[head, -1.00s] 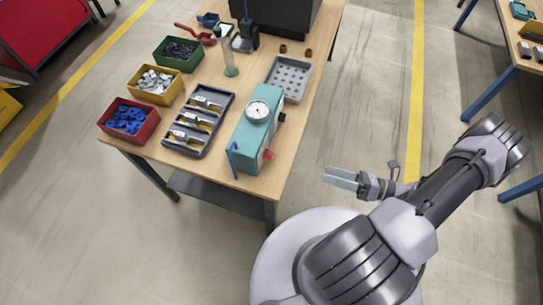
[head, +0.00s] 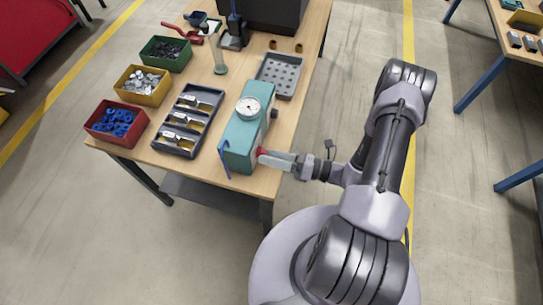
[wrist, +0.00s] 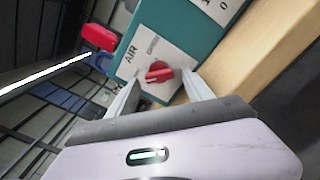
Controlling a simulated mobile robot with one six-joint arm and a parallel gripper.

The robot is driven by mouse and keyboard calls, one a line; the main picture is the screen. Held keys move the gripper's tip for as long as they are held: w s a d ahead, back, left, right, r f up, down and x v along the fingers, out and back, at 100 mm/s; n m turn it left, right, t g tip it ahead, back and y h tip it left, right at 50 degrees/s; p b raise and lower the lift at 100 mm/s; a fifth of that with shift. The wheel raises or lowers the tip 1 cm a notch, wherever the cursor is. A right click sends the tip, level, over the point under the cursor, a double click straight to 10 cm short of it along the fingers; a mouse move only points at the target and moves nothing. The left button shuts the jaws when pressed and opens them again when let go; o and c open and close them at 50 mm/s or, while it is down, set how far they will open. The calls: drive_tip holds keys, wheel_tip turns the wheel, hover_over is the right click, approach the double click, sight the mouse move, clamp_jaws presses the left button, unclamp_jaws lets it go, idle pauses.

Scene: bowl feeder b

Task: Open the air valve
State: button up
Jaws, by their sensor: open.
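The teal box (head: 240,135) with a round gauge on top stands at the table's right edge. In the wrist view, its side (wrist: 155,20) carries a pale plate marked AIR (wrist: 130,68). A red air valve knob (wrist: 158,72) sits on this plate. My gripper (wrist: 159,82) is open, with one finger on either side of the knob. I cannot tell whether the fingers touch it. In the head view my gripper (head: 268,162) points left at the box's right side, and the fingers partly hide the knob there.
A blue lever (head: 224,160) stands at the box's front. A grey tray (head: 180,140), a red bin (head: 103,140) and a perforated tray (head: 284,92) are on the table.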

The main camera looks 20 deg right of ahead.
clamp_jaws()
drive_tip(key=shift+m, duration=0.4)
drive_tip(key=m, duration=0.4)
drive_tip(key=shift+r+p, duration=0.15)
drive_tip(key=shift+p, duration=0.15)
drive_tip(key=m, duration=0.4)
drive_tip(key=shift+r, duration=0.1)
drive_tip(key=m, duration=0.5)
drive_tip(key=shift+p, duration=0.35)
drive_tip(key=shift+r+m, duration=0.1)
drive_tip(key=shift+m, duration=2.1)
